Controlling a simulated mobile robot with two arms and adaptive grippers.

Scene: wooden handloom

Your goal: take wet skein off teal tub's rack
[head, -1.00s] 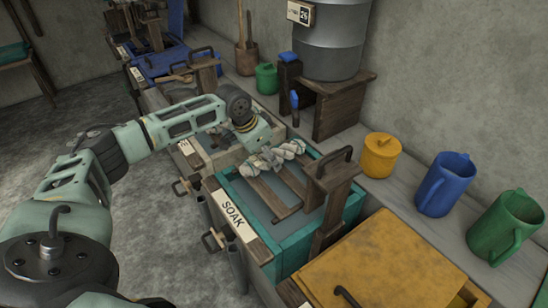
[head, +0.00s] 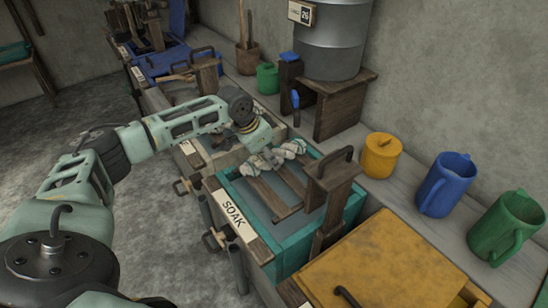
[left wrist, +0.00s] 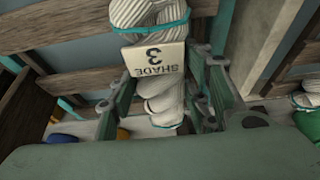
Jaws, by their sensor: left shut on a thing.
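The skein (head: 286,151), pale and twisted, is at the far left end of the teal tub (head: 302,249), by its rack of wooden slats (head: 270,199). The tub is labelled SOAK. My left gripper (head: 262,147) is shut on the skein from above. In the left wrist view the skein (left wrist: 160,104) lies between the two fingers, with a teal tie and a tag reading SHADE 3 (left wrist: 154,60). I cannot tell whether the skein still touches the slats. My right gripper is not in view.
A wooden handled post (head: 331,183) stands at the tub's right, before a yellow lidded box (head: 385,262). On the back ledge are a yellow pot (head: 380,156), a blue jug (head: 446,186) and a green jug (head: 507,225). A metal drum (head: 333,45) stands behind.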

